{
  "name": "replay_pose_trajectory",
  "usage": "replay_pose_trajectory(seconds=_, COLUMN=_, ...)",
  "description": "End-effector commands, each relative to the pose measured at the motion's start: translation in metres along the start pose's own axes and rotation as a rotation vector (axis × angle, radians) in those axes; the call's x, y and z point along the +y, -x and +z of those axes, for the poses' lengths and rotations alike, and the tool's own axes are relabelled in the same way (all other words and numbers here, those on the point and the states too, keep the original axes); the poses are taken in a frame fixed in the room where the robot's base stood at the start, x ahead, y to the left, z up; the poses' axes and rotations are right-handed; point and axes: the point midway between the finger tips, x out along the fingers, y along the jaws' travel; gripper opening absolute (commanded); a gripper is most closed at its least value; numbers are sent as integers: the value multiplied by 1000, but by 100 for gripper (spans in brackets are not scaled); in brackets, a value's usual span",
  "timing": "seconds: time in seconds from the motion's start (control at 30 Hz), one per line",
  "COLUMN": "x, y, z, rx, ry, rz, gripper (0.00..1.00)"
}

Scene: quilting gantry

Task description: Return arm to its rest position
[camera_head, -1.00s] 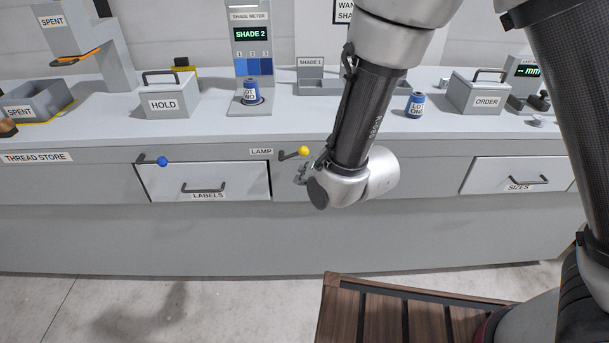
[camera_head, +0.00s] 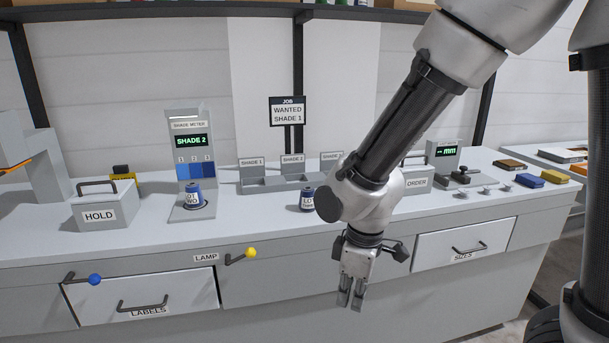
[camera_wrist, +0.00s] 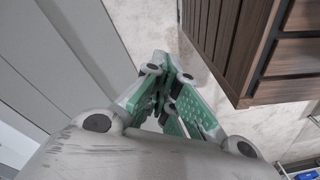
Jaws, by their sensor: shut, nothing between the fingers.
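My gripper (camera_head: 351,300) hangs in front of the bench, pointing down, at the front between the lamp lever and the SIZES drawer. Its fingers are together and hold nothing. In the wrist view the gripper (camera_wrist: 178,85) points down past the bench front, with the floor below it. My arm comes in from the upper right and hides part of the bench top and part of the shade rack.
The bench (camera_head: 250,231) carries a HOLD box (camera_head: 100,212), a shade meter with a blue spool (camera_head: 194,197), and another spool (camera_head: 307,199) beside my arm. The LABELS drawer (camera_head: 148,296) and SIZES drawer (camera_head: 463,245) have protruding handles. A slatted wooden piece (camera_wrist: 270,60) stands near the gripper.

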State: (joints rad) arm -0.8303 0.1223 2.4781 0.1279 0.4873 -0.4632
Motion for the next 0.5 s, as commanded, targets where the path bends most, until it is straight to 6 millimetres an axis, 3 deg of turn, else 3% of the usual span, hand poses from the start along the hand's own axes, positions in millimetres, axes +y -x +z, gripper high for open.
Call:
replay_pose_trajectory(seconds=0.03, x=12, y=28, z=25, rx=-8, ry=-154, rz=2, gripper=0)
replay_pose_trajectory(seconds=0.1, x=23, y=61, z=62, rx=-29, ry=-357, rz=6, gripper=0)
replay_pose_trajectory(seconds=0.3, x=37, y=141, z=162, rx=12, ry=-794, rz=72, gripper=0)
replay_pose_trajectory(seconds=0.5, x=41, y=196, z=227, rx=201, ry=-1018, rz=212, gripper=0)
